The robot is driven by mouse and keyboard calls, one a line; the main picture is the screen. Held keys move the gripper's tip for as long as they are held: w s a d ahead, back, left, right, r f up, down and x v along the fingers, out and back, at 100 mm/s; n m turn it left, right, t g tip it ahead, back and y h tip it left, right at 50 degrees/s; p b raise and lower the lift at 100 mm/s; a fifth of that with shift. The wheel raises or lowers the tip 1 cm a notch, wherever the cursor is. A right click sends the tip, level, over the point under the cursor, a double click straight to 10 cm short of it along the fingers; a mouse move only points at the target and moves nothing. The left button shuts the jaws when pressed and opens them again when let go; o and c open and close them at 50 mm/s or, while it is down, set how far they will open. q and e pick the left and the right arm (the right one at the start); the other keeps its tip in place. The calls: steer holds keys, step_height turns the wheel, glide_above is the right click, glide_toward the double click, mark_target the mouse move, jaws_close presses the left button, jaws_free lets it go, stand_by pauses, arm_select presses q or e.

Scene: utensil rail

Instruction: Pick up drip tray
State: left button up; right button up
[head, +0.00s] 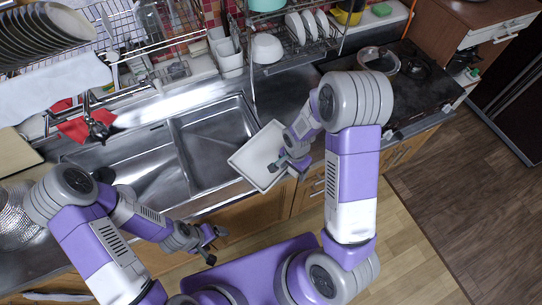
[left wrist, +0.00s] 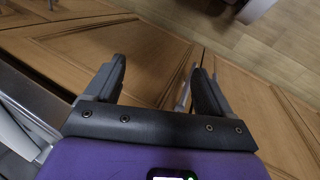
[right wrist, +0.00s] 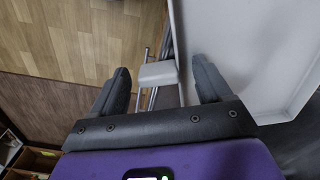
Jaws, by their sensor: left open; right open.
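The drip tray, a shallow white rectangular tray (head: 252,158), lies at an angle at the right end of the sink, reaching over the counter's front edge. It also fills the right of the right wrist view (right wrist: 245,45). My right gripper (head: 284,162) is open at the tray's right side. In the right wrist view one finger shows over the tray's inside and the other outside its rim; contact cannot be told. My left gripper (head: 209,244) is open and empty in front of the cabinets; the left wrist view shows its fingers (left wrist: 158,76) apart over wooden doors.
The steel sink (head: 215,145) has two basins. A dish rack (head: 300,50) with plates and bowls stands behind the counter. A dark stove (head: 415,85) with a lidded pan (head: 379,61) is at the right. A red cloth (head: 75,128) lies behind the sink. The floor at right is clear.

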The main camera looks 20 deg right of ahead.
steer(key=shift+s+f, duration=0.1)
steer(key=shift+c, duration=1.2)
jaws_close()
step_height(320, 180, up, 10)
steer(key=shift+r+p, duration=0.1)
steer(key=shift+p, duration=0.75)
steer(key=shift+c, duration=2.2)
jaws_free()
steer(key=c, duration=0.7)
